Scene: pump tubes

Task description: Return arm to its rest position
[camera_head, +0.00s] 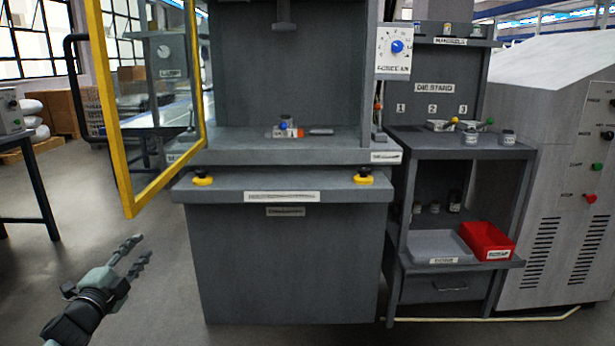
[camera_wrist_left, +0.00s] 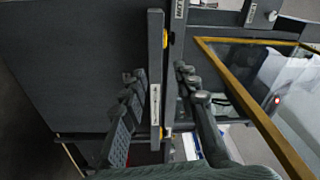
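My left gripper (camera_head: 141,247) is at the lower left of the head view, over the floor and left of the press cabinet (camera_head: 290,255). Its fingers point up and to the right. In the left wrist view the two fingers of the left gripper (camera_wrist_left: 158,75) stand apart, and nothing is held between them. The press front shows behind that gap. My right arm and right gripper are in neither view.
The yellow-framed glass door (camera_head: 128,200) stands open above and near my left gripper. A die stand (camera_head: 460,145) with a grey tray (camera_head: 425,247) and a red bin (camera_head: 487,238) is right of the press. A dark table (camera_head: 20,137) is far left. Floor around my gripper is clear.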

